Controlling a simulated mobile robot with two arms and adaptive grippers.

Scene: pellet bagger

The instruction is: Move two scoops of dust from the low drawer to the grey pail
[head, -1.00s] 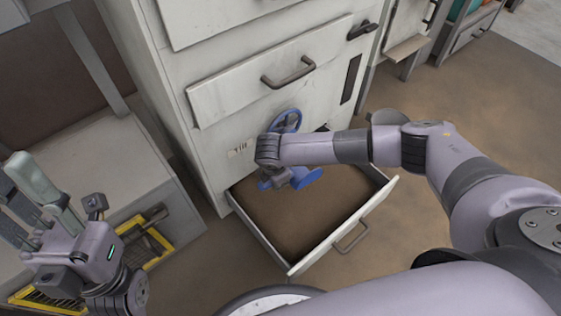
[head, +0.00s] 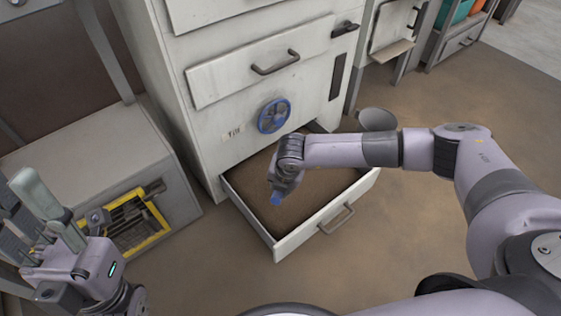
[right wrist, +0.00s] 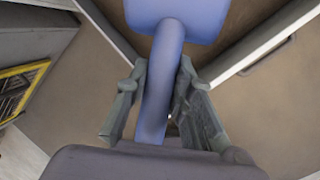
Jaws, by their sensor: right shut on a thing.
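The low drawer (head: 327,224) is pulled out at the foot of the white cabinet, with brown dust (head: 318,187) in it. My right gripper (head: 279,193) is over the drawer, shut on the handle of a blue scoop (head: 276,199). In the right wrist view the scoop's handle (right wrist: 163,80) runs between the fingers, and its wide end (right wrist: 178,12) is cut off at the top edge. I cannot tell whether it holds dust. A grey round thing (head: 377,119), likely the grey pail, shows behind my right arm, partly hidden. My left gripper (head: 22,207) looks open and empty at far left.
The cabinet has a blue handwheel (head: 273,116) above the drawer and a closed upper drawer with a dark handle (head: 275,63). A grey bench (head: 95,150) with a yellow-framed opening (head: 137,222) stands left. Dusty floor is clear at right.

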